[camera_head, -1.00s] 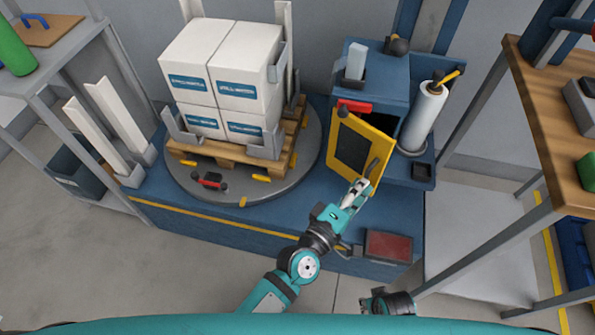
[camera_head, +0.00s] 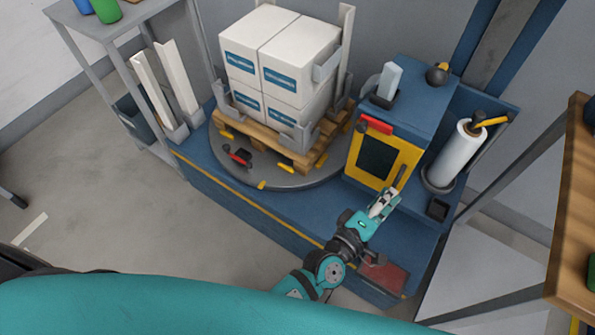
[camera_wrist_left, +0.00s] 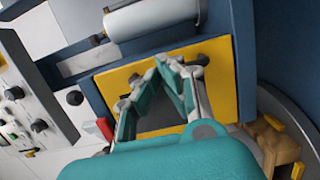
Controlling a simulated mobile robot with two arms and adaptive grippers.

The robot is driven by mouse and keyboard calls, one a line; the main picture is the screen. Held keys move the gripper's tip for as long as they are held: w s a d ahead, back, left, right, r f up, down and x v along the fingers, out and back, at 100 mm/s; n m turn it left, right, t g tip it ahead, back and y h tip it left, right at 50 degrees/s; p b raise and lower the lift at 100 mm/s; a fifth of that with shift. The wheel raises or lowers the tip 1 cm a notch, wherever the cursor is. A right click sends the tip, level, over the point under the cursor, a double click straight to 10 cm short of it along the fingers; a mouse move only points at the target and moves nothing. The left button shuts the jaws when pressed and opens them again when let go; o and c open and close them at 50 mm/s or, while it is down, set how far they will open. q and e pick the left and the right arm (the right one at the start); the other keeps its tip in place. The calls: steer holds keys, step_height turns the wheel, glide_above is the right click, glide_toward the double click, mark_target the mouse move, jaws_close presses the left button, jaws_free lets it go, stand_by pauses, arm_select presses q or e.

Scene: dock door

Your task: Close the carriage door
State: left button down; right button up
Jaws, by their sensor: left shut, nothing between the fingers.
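The carriage door (camera_head: 376,156) is a yellow panel with a dark window on the front of the blue carriage (camera_head: 412,98). In the head view it lies flat against the carriage front, with no clear gap; I cannot tell if it is fully shut. A red lever (camera_head: 376,124) sits at its top edge. My left gripper (camera_head: 387,197) is shut and empty at the door's lower right, close to its handle. The left wrist view shows the yellow door (camera_wrist_left: 222,75) behind the fingers; I cannot tell if they touch it. My right gripper is not in view.
A pallet of white boxes (camera_head: 278,62) stands on a round turntable (camera_head: 225,160) left of the carriage. A white film roll (camera_head: 457,156) stands to the right. A red pad (camera_head: 388,276) lies below my left gripper. A wooden shelf (camera_head: 572,200) is at the far right.

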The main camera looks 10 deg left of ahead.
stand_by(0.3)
